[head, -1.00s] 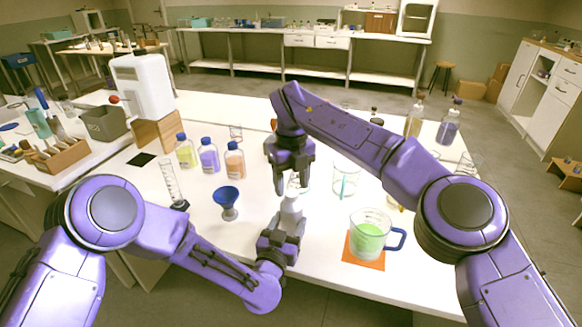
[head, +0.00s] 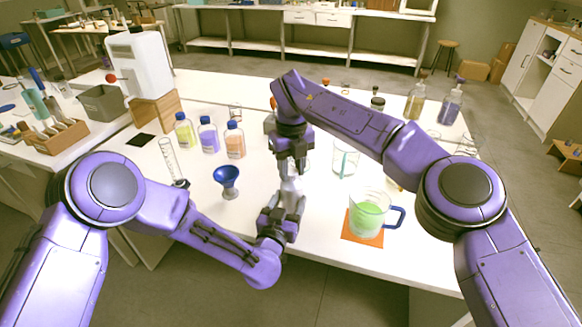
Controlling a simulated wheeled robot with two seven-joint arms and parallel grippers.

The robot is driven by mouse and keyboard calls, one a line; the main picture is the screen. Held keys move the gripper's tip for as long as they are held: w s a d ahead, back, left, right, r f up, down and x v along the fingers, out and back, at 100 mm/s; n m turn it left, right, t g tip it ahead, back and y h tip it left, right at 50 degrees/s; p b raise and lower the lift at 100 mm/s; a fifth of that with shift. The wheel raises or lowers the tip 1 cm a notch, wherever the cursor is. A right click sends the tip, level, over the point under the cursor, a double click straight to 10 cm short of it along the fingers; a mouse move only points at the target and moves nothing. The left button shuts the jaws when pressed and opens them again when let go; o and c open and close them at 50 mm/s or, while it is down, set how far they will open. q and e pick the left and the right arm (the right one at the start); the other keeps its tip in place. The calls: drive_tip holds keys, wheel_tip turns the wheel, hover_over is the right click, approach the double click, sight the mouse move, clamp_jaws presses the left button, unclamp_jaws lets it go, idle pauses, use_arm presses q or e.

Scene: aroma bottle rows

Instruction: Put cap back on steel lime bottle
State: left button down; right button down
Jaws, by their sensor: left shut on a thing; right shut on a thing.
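The pale, steel-coloured bottle (head: 289,187) is small and mostly hidden between my two grippers, near the middle of the bench. My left gripper (head: 284,203) is shut on its body from the front and holds it about upright. My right gripper (head: 290,173) points down directly above the bottle, its fingertips close to the bottle's top. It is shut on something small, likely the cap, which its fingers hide. I cannot tell whether the cap touches the bottle's neck.
A blue funnel (head: 227,180) stands left of the grippers, with a glass cylinder (head: 172,163) beyond it. A beaker of green liquid (head: 368,216) stands on an orange mat (head: 350,234) to the right. Blue-capped bottles (head: 208,137) stand behind left. A clear beaker (head: 345,160) is near my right gripper.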

drive_tip(key=c, duration=0.6)
unclamp_jaws()
drive_tip(key=shift+c, duration=0.2)
wheel_tip(320, 180, up, 8)
drive_tip(key=shift+f, duration=0.2)
use_arm(q)
drive_tip(key=shift+c, duration=0.8)
unclamp_jaws()
use_arm(e)
drive_tip(key=shift+f+b, duration=0.9)
drive_tip(key=shift+f, duration=0.05)
use_arm(q)
drive_tip(key=v, duration=1)
drive_tip(key=shift+s, duration=0.25)
